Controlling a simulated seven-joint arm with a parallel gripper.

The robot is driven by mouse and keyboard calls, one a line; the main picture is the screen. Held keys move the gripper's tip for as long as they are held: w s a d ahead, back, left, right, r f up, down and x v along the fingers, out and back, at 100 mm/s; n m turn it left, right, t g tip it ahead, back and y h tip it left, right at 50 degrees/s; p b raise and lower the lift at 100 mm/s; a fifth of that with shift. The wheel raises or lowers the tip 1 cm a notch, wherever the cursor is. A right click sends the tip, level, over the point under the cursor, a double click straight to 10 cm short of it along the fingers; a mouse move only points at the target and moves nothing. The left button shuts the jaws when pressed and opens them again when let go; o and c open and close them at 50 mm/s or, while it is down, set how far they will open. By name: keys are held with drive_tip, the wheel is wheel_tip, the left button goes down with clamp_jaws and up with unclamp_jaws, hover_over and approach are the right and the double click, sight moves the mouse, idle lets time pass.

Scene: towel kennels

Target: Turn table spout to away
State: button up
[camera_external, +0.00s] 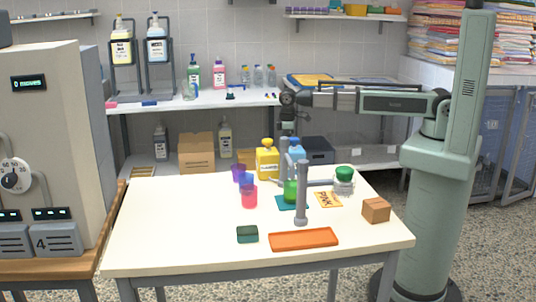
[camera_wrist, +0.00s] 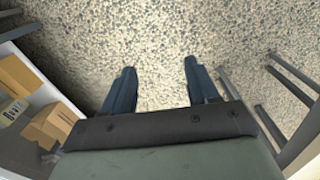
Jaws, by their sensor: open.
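The table spout is a grey upright post (camera_external: 301,195) on a small round foot, standing on the right half of the white table. A thin grey horizontal tube (camera_external: 320,183) shows near it, level with a green knob (camera_external: 343,173) on a grey base. Which way the outlet faces is hard to tell. My gripper (camera_external: 287,127) hangs pointing down behind the spout, higher than the bottles. In the wrist view my gripper (camera_wrist: 158,84) has its two blue fingers apart, with only speckled floor between them. It is clear of the spout, which the wrist view does not show.
A yellow bottle (camera_external: 267,160), a blue bottle (camera_external: 295,150) and several coloured cups (camera_external: 249,196) stand near the spout. A cardboard box (camera_external: 376,210), an orange tray (camera_external: 303,240) and a dark green block (camera_external: 247,234) lie nearer the front. The table's left side is clear.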

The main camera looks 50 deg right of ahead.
drive_tip(key=s+a+r+n, duration=0.2)
drive_tip(key=a+r+n, duration=0.1)
drive_tip(key=a+r, duration=0.65)
wheel_tip(320, 180, up, 22)
drive_tip(key=n, duration=0.7)
hover_over(285, 138)
wheel_tip(285, 138, down, 14)
drive_tip(key=shift+w+d+r, duration=0.1)
drive_tip(key=shift+w+r, duration=0.05)
clamp_jaws()
